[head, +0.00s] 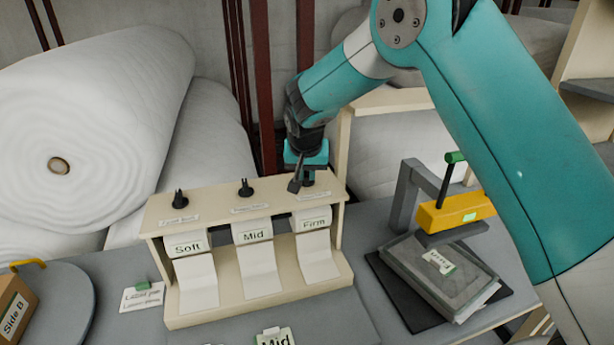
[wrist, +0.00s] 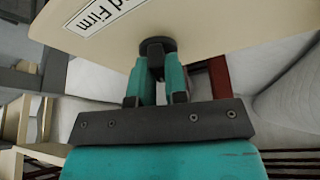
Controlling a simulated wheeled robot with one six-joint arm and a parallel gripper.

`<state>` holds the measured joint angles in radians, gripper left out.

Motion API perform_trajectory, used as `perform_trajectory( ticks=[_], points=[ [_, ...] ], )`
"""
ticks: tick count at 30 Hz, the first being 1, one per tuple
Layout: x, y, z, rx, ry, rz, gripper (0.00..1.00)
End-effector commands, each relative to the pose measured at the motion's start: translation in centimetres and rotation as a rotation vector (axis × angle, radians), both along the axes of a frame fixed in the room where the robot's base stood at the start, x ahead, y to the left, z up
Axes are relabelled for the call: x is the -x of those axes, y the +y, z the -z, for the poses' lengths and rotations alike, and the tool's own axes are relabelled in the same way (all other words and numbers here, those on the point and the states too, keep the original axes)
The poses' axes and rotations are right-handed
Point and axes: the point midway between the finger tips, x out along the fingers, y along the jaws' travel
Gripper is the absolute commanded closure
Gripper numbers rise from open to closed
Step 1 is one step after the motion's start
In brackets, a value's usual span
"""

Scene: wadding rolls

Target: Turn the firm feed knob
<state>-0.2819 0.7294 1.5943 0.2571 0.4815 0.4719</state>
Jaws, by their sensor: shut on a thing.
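The cream feed stand (head: 190,214) has three bays labelled Soft, Mid and Firm, with white sheets hanging out. The firm feed knob is on top at the right end, mostly hidden by my gripper (head: 305,184) in the head view. In the wrist view, the dark round base of the firm knob (wrist: 157,46) shows beside a label ending in "Firm" (wrist: 104,14). My gripper (wrist: 158,80) is shut on the knob, with a finger on either side of it. The soft knob (head: 180,197) and mid knob (head: 245,187) stand free on the same top.
A yellow-armed press (head: 455,212) over a grey block (head: 440,272) stands at the right. Large white wadding rolls (head: 95,120) fill the back left. A grey turntable (head: 62,305), a brown "Side B" box (head: 15,310) and a card (head: 142,296) lie at the left front.

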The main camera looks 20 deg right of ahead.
Motion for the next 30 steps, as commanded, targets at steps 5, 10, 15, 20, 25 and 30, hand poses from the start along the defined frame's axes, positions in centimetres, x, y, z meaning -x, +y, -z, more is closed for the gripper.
perform_trajectory(
  ticks=[5, 10, 15, 20, 25, 30],
  points=[
    [-0.09, 0.15, 0.17, 0.001, -0.003, 0.169, 1.00],
    [-0.13, 0.23, 0.16, 0.000, -0.002, 0.330, 1.00],
    [-0.16, 0.26, 0.08, -0.001, -0.002, 0.493, 1.00],
    [-0.22, 0.26, 0.02, -0.001, -0.003, 0.645, 1.00],
    [-0.28, 0.29, -0.09, -0.001, -0.003, 0.804, 1.00],
    [-0.30, 0.30, -0.20, 0.000, -0.001, 0.952, 1.00]
  ],
)
